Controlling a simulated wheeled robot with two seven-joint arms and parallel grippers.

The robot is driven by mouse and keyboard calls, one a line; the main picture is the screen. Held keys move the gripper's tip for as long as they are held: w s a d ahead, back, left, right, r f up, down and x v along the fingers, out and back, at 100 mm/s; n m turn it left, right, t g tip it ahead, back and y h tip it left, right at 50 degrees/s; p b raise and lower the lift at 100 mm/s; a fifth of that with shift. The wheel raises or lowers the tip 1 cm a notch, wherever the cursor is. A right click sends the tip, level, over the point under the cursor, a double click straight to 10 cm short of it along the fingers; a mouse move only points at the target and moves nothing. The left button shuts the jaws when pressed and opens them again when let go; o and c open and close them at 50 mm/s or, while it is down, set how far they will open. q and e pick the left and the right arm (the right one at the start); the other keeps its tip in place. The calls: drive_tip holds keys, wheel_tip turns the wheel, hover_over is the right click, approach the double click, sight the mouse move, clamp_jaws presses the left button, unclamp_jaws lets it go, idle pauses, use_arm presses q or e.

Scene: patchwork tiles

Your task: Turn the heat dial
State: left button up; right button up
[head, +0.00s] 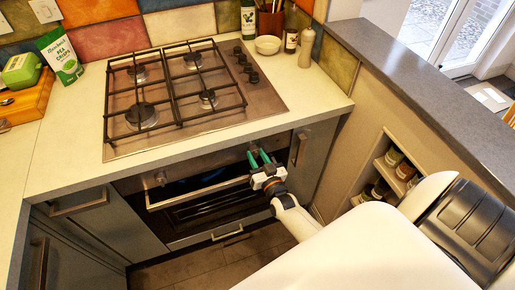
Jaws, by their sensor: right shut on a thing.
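The oven (205,190) is built in under the counter, below the gas hob, with a control strip above its door handle. My right gripper (259,157) is at the right end of this strip, its green fingers pointing at the panel. It is shut on the heat dial there, which the fingers mostly hide; its turn angle cannot be read. Another round knob (160,177) shows at the strip's left end, clear of the gripper. My left gripper is not in view.
The oven door handle (195,193) runs just below and left of my right gripper. The gas hob (190,95) with black grates and several knobs is above. A cabinet handle (300,148) is close on the right. Shelves with jars (393,157) stand further right.

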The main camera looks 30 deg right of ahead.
drive_tip(key=shift+f, duration=0.1)
drive_tip(key=o, duration=1)
drive_tip(key=s, duration=0.4)
drive_tip(key=s+a+b, duration=0.1)
drive_tip(key=s, duration=0.3)
drive_tip(key=s+a, duration=0.1)
drive_tip(key=s, duration=0.3)
drive_tip(key=shift+a+f, duration=0.1)
drive_tip(key=shift+a, duration=0.05)
drive_tip(key=shift+w, duration=0.1)
